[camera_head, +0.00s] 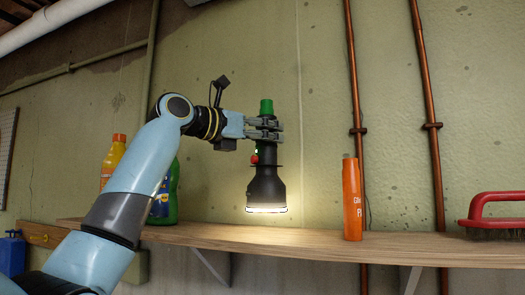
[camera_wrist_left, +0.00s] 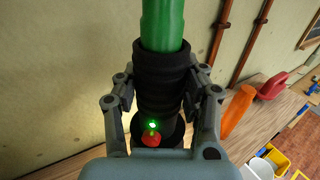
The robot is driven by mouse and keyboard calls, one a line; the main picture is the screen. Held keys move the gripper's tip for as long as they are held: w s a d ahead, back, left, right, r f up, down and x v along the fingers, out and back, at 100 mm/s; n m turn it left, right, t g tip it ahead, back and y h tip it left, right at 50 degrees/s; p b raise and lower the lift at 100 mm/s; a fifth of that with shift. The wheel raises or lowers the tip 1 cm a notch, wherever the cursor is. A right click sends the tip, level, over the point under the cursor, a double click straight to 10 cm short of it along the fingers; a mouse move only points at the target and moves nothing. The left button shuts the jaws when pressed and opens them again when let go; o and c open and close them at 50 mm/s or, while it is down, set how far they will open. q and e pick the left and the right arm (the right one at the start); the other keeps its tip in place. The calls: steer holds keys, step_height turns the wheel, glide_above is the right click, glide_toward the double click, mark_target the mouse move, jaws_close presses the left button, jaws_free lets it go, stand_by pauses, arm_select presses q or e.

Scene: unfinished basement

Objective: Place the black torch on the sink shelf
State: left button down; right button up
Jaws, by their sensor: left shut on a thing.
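The black torch (camera_head: 266,183) is upright in the head view, lamp end down and lit, with a green end on top. My left gripper (camera_head: 270,130) is shut around its upper body. The lit lamp end shows just above the wooden shelf (camera_head: 305,239); I cannot tell for sure whether it touches. In the left wrist view the torch (camera_wrist_left: 160,75) stands between the fingers of my left gripper (camera_wrist_left: 160,105), with a red button and a green light near it. My right gripper is not in view.
An orange bottle (camera_head: 352,200) stands on the shelf right of the torch. A brush with a red handle (camera_head: 495,207) is at the far right. A yellow bottle (camera_head: 111,160) and a green bottle (camera_head: 173,190) are at the left, partly behind my arm. Copper pipes (camera_head: 356,110) run up the wall.

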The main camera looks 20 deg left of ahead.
mark_target(263, 155)
arm_select(q)
steer(key=shift+w+a+f, duration=0.2)
steer(key=shift+a+f, duration=0.15)
steer(key=shift+a, duration=0.15)
step_height(263, 155, down, 4)
steer(key=shift+r+p, duration=0.15)
steer(key=shift+p, duration=0.65)
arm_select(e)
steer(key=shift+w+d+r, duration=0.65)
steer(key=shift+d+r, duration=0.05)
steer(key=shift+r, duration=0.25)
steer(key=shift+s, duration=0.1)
arm_select(q)
steer(key=c, duration=0.7)
jaws_free()
steer(key=shift+f, duration=0.2)
steer(key=shift+c, duration=0.2)
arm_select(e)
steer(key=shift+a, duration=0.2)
arm_select(q)
steer(key=shift+r, duration=0.1)
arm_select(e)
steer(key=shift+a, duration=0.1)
